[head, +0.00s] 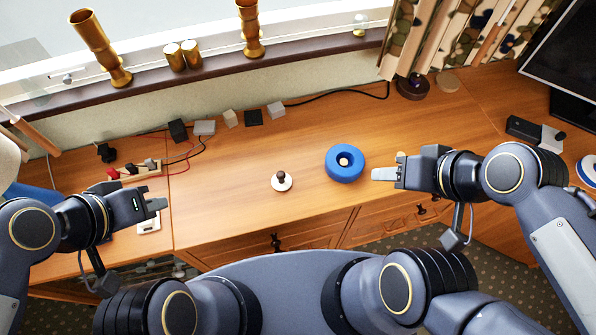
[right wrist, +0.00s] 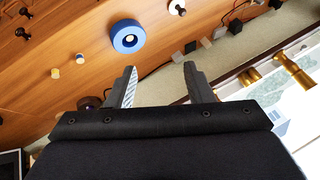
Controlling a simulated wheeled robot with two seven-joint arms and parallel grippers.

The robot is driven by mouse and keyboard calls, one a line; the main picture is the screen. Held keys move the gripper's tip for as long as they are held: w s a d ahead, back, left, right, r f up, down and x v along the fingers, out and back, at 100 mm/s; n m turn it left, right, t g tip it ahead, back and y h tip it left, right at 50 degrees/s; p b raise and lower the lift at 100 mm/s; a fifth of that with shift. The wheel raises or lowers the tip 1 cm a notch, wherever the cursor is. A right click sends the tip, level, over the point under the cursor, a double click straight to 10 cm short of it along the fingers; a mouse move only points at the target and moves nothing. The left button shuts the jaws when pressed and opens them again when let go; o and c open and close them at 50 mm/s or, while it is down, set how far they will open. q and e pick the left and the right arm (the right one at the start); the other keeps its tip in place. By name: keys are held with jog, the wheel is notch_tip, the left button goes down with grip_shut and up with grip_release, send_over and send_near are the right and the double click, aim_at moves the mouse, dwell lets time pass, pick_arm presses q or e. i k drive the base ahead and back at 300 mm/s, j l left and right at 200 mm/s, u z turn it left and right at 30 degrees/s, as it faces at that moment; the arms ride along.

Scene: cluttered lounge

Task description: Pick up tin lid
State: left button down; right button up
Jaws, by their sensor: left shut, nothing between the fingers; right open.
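A small white disc with a dark brown knob (head: 282,183), which looks like a lid, lies on the wooden desk left of a blue ring (head: 344,174). It also shows at the top edge of the right wrist view (right wrist: 177,7). I cannot tell for sure that it is the tin lid. My right gripper (head: 376,174) is open and empty, just right of the blue ring. The right wrist view shows its spread fingers (right wrist: 160,70), with nothing between them. My left gripper (head: 162,204) is shut and empty at the left, well apart from the disc.
The blue ring has a small pale piece in its hole. Several small blocks (head: 254,118) and cables lie along the wall. Brass vases (head: 98,48) stand on the windowsill. A monitor (head: 562,60) is at the far right. The desk around the disc is clear.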

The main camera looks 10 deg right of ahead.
aim_at(281, 181)
jog(key=u, duration=1.2)
jog(key=k+l+u, duration=0.55)
jog(key=l+u, duration=0.15)
jog(key=l, duration=0.05)
